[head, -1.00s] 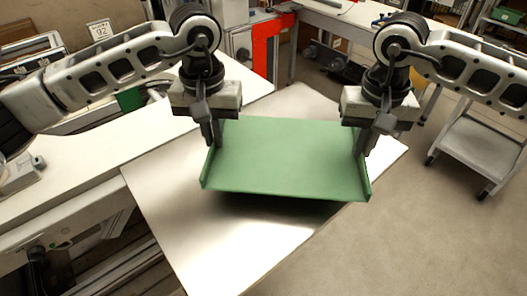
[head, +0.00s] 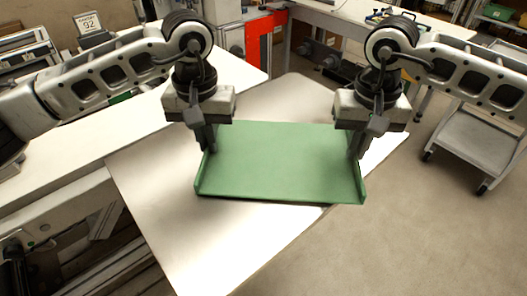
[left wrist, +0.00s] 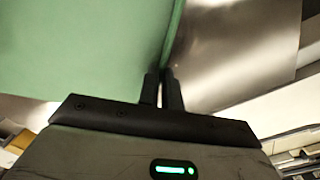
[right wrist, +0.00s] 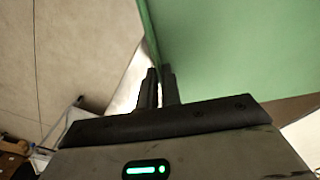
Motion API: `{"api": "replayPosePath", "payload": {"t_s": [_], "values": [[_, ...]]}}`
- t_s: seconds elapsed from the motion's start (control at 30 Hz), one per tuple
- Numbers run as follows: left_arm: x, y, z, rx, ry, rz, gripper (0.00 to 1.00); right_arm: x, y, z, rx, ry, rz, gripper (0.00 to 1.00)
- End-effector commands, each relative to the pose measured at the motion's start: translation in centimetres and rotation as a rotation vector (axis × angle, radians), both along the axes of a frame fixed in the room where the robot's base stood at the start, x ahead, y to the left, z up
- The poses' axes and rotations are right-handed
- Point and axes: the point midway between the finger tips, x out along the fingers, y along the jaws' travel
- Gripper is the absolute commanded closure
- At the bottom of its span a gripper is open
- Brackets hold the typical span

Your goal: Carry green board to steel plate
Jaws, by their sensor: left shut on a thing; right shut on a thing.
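The green board (head: 280,162) is a flat tray with raised edges on its left and right sides. My left gripper (head: 211,146) is shut on its left edge, and my right gripper (head: 355,150) is shut on its right edge. The left wrist view shows the board (left wrist: 70,45) between the fingers (left wrist: 163,85); the right wrist view shows the board (right wrist: 240,50) at the fingers (right wrist: 158,82). The steel plate (head: 200,235) lies beneath the board, which hides part of it. The board's right end overhangs the plate's right edge in the head view. I cannot tell whether board and plate touch.
A white bench (head: 50,185) runs along the left. A grey cart (head: 470,150) stands on the floor at the right. An orange-red panel (head: 262,42) and another table (head: 350,20) are at the back. Open floor (head: 400,240) lies at the lower right.

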Motion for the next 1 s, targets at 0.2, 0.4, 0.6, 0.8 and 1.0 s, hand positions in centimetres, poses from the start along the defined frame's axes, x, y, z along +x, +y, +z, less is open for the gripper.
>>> {"api": "replayPosePath", "payload": {"t_s": [0.2, 0.4, 0.6, 0.8, 1.0], "values": [[0.0, 0.0, -0.4, 0.001, 0.000, 0.001, 0.72, 0.0, 0.0, -0.4, -0.001, 0.000, -0.001, 0.72], [0.0, 0.0, -0.4, 0.000, 0.000, 0.000, 0.72, 0.0, 0.0, -0.4, 0.000, 0.000, -0.001, 0.72], [0.1, 0.0, 1.5, -0.001, -0.005, 0.000, 0.72, 0.0, 0.0, -0.4, 0.000, 0.000, 0.000, 0.72], [0.1, 0.0, 5.7, -0.001, -0.006, 0.001, 0.72, 0.0, 0.0, -0.4, 0.000, 0.000, 0.000, 0.72], [0.0, 0.0, 9.5, 0.000, -0.004, 0.000, 0.72, 0.0, 0.0, -0.4, 0.000, 0.000, 0.000, 0.72]]}}
